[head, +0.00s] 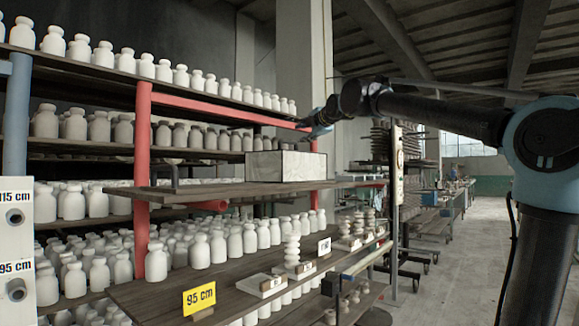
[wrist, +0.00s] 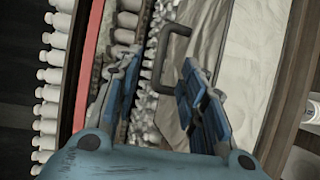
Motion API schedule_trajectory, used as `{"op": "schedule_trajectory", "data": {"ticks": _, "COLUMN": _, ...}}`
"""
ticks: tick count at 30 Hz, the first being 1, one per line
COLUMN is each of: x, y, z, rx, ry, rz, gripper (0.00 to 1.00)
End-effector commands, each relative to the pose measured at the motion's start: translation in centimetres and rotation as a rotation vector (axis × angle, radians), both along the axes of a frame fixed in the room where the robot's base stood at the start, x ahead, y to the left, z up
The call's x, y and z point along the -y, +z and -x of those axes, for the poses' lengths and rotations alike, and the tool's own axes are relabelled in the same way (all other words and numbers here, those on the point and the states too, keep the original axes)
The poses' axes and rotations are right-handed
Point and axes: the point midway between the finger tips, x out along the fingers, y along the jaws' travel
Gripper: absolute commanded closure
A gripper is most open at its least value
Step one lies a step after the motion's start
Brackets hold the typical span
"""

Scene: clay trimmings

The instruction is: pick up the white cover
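The white cover (head: 287,166) is a pale, box-like piece on the brown middle shelf board in the head view. In the wrist view a broad, creased off-white surface (wrist: 245,60) fills the right side and appears to be the same cover. A dark grey handle (wrist: 176,29) stands at its left edge. My gripper (head: 309,124) is above the cover in the head view. In the wrist view my gripper (wrist: 160,66) is open, its blue fingers apart and the handle just beyond and between their tips. Contact with the handle cannot be told.
A red post (head: 142,170) and red rail (head: 220,107) stand close by. Shelves of white bottles (head: 70,204) lie left and behind. A yellow 95 cm sign (head: 199,298) stands on the lower shelf.

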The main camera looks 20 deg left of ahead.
Motion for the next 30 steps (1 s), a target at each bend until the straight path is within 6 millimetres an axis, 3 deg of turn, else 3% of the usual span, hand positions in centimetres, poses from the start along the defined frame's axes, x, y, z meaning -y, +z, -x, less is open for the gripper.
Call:
{"op": "schedule_trajectory", "data": {"ticks": 12, "x": -3.9, "y": -1.1, "z": -4.6, "rx": -0.002, "ry": -0.001, "rz": -0.001, "gripper": 0.62}}
{"op": "schedule_trajectory", "data": {"ticks": 23, "x": -5.1, "y": -1.6, "z": -5.9, "rx": -0.001, "ry": -0.001, "rz": 0.0, "gripper": 0.62}}
{"op": "schedule_trajectory", "data": {"ticks": 30, "x": -7.0, "y": -2.5, "z": -7.6, "rx": -0.001, "ry": 0.0, "rz": 0.0, "gripper": 0.62}}
